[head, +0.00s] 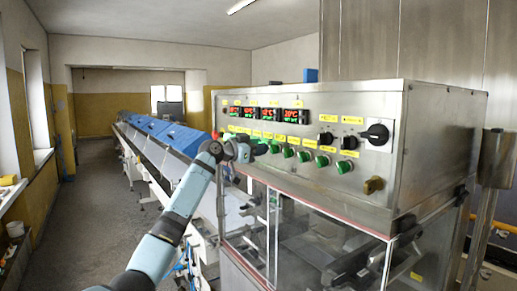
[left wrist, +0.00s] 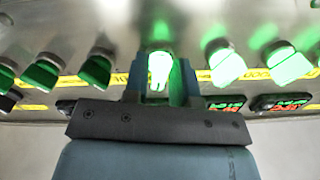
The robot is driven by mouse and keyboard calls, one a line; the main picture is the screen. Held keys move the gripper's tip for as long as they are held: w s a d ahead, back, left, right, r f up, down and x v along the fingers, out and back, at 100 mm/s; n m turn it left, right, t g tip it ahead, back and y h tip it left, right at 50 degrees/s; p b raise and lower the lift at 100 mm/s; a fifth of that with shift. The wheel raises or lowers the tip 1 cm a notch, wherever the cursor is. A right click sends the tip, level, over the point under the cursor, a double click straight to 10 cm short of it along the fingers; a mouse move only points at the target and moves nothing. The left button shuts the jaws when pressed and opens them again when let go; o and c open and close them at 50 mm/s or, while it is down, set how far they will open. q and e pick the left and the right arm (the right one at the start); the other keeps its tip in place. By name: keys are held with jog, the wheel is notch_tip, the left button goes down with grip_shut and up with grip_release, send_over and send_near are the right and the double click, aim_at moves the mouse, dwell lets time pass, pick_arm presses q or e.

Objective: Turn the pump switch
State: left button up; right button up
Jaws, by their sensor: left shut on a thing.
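A row of green knob switches runs along the steel control panel (head: 300,100), under four small temperature displays; one clear green switch (head: 288,152) shows in the head view. My left gripper (head: 258,150) reaches the panel at the left part of this row and hides the switch it is at. In the left wrist view my left gripper (left wrist: 160,82) is shut around a brightly lit green switch (left wrist: 159,68), one finger on each side. Other green switches (left wrist: 225,65) stand to both sides of it. I cannot read which label belongs to the held switch. My right gripper is not in view.
Black rotary switches (head: 377,134) and a brass-coloured knob (head: 373,185) sit on the panel's right side. A glazed enclosure (head: 330,240) lies below the panel. A long conveyor with blue covers (head: 170,135) runs back at the left.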

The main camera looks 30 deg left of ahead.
pick_arm(q)
jog(key=n+p, duration=0.1)
jog(key=n, duration=0.7)
jog(key=shift+n+p, duration=0.3)
jog(key=shift+p, duration=0.05)
dwell(0.4)
jog(key=o, duration=0.7)
